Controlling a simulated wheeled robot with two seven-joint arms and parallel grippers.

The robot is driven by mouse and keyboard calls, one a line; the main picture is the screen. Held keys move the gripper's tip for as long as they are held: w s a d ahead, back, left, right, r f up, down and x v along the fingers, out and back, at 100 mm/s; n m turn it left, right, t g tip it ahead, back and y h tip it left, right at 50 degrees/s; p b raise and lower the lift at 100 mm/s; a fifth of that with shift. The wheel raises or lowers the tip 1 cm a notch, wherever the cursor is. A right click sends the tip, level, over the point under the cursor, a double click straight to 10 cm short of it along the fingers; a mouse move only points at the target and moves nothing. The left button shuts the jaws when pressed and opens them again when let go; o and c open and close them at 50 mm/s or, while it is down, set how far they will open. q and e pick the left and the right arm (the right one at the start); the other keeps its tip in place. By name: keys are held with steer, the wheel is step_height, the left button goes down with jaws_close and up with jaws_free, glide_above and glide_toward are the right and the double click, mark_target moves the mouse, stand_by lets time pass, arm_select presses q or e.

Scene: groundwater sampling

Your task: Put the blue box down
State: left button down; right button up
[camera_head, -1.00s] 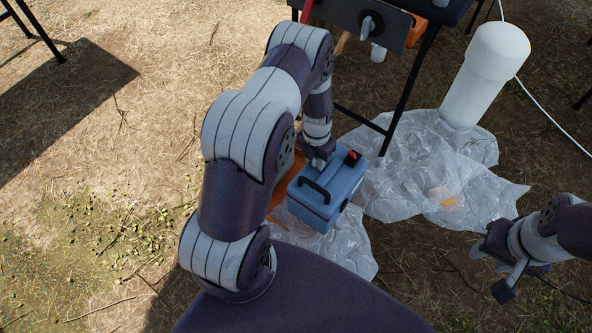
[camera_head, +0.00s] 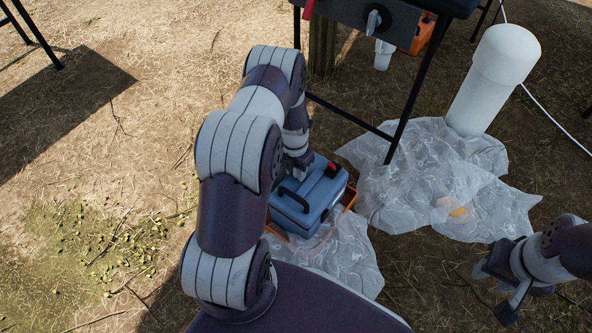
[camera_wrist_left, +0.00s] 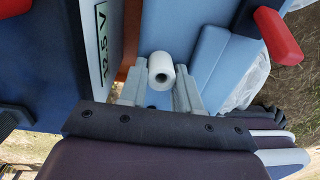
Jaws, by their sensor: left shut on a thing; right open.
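The blue box (camera_head: 312,203) has a dark handle and a small red part on top. In the head view it sits in or just over an orange crate (camera_head: 350,196); I cannot tell whether it touches the bottom. My left gripper (camera_head: 299,168) is at the far side of its top, with the fingertips mostly hidden by the arm. In the left wrist view my left gripper (camera_wrist_left: 160,92) has its fingers close around a white tubular piece (camera_wrist_left: 161,70), between blue surfaces of the box (camera_wrist_left: 215,60). My right gripper (camera_head: 508,284) is open and empty at the lower right.
Crumpled clear plastic sheeting (camera_head: 400,185) lies on the dry ground right of the crate and in front of it. A white capped pipe (camera_head: 490,85) stands behind. A dark-legged table (camera_head: 405,95) is just beyond the box. Open ground lies to the left.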

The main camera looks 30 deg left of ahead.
arm_select(q)
steer(key=c, duration=0.8)
jaws_free()
steer(key=d+r+m+p, duration=0.2)
steer(key=r+m+p, duration=0.25)
steer(key=r, duration=0.55)
steer(key=d+r+m+p, duration=0.25)
steer(key=r+m, duration=0.25)
steer(key=r, duration=0.5)
steer(key=s+d+r+m, duration=0.2)
steer(key=s+r+m, duration=0.2)
steer(key=m, duration=0.4)
steer(key=s+d+r+m+t, duration=0.1)
steer(key=s+d+r+m, duration=0.2)
steer(key=m, duration=0.6)
steer(key=s+d+r+m, duration=0.3)
steer(key=s+r+m, duration=0.2)
steer(key=m, duration=0.4)
steer(key=shift+s+d+r, duration=0.15)
steer(key=shift+s, duration=0.3)
steer(key=shift+s+d+r, duration=0.1)
steer(key=shift+s, duration=0.35)
